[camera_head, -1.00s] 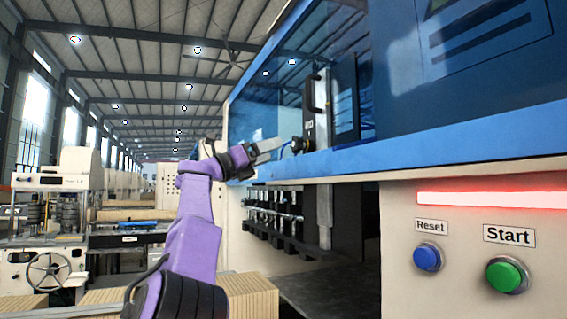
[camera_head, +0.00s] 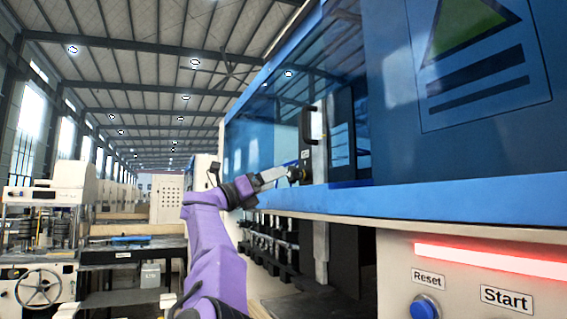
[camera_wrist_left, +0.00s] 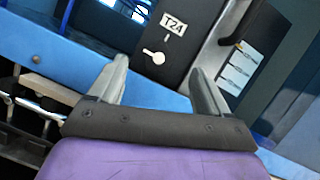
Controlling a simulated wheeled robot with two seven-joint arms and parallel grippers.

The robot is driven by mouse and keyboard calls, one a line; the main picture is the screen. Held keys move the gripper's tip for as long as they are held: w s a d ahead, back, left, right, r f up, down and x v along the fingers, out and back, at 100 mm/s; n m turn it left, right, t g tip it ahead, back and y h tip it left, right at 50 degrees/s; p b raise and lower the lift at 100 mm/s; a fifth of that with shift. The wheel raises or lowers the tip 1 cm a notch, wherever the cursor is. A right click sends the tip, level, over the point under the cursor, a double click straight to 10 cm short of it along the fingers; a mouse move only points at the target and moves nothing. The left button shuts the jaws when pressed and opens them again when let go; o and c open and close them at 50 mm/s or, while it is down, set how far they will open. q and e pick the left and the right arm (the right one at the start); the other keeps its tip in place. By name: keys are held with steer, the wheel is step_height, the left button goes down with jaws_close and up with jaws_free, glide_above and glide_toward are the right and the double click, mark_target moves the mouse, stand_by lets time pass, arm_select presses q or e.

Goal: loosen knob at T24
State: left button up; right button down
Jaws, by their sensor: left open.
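The T24 label (camera_wrist_left: 173,22) is on a dark upright plate in the left wrist view. Below it is a small pale knob (camera_wrist_left: 154,56), a round disc with a short tab pointing to the left. My left gripper (camera_wrist_left: 160,75) is open and empty, its two fingers on either side of the knob in the picture. I cannot tell how much depth separates them. In the head view, my left gripper (camera_head: 282,175) reaches the plate (camera_head: 319,160) from the left, beside a small dark round part (camera_head: 296,174). My right gripper is out of view.
A blue ledge (camera_head: 430,202) runs along the machine front. The Reset button (camera_head: 424,307) is below at right.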

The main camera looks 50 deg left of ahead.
mark_target(289, 172)
arm_select(q)
steer(key=p+x, duration=0.3)
steer(key=x, duration=0.2)
steer(key=shift+r, duration=0.15)
steer(key=shift+w, duration=0.3)
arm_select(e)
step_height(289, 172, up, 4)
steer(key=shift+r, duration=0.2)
arm_select(q)
steer(key=c, duration=1)
steer(key=n+y, duration=0.1)
steer(key=n, duration=0.2)
steer(key=n+y, duration=0.2)
steer(key=n, duration=0.2)
steer(key=shift+s+g, duration=0.1)
steer(key=shift+g, duration=0.3)
steer(key=shift+c, duration=0.2)
